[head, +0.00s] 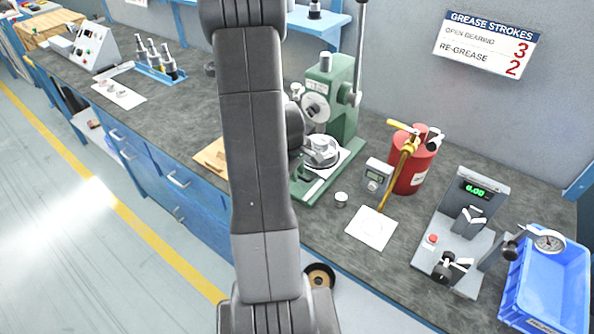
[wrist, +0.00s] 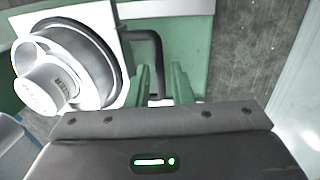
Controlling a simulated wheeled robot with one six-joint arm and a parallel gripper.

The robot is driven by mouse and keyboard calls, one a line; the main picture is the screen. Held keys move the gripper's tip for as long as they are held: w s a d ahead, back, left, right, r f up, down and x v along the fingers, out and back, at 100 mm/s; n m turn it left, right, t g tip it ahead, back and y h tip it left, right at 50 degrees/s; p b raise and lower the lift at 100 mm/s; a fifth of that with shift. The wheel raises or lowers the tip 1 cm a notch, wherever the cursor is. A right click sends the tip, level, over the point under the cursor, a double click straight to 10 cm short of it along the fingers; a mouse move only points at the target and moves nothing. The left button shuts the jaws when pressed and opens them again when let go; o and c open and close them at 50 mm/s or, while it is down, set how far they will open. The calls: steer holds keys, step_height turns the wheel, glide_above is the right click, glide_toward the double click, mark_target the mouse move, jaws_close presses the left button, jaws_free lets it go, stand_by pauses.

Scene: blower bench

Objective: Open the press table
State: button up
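The green press (head: 343,100) stands on the bench behind my arm, with a lever at its right side. A round silver fixture (head: 322,152) sits on its pale plate. The wrist view shows this fixture (wrist: 65,75) at left, with a white lettered cylinder (wrist: 45,90) on it. A black bent rod (wrist: 148,36) runs from the plate and turns down between the fingers of my gripper (wrist: 160,78). The two greenish fingers stand apart, one on each side of the rod, with narrow gaps showing. Contact cannot be told. My arm hides the gripper in the head view.
Right of the press are a small meter (head: 377,177), a red canister (head: 412,160) with a yellow-handled tool, a white sheet (head: 371,229), a gauge stand (head: 465,225) and a blue bin (head: 545,285). A small silver cup (head: 341,199) stands near the press. The left bench has clear stretches.

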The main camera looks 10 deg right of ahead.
jaws_close()
steer(key=shift+s+a+f+b, duration=0.1)
steer(key=shift+s+a+b, duration=0.15)
steer(key=shift+b, duration=0.05)
steer(key=s+a+b, duration=0.4)
steer(key=s+a, duration=0.4)
steer(key=shift+s+a+b, duration=0.3)
steer(key=shift+a+b, duration=0.1)
steer(key=shift+o, duration=1.7)
jaws_free()
steer(key=shift+r, duration=0.25)
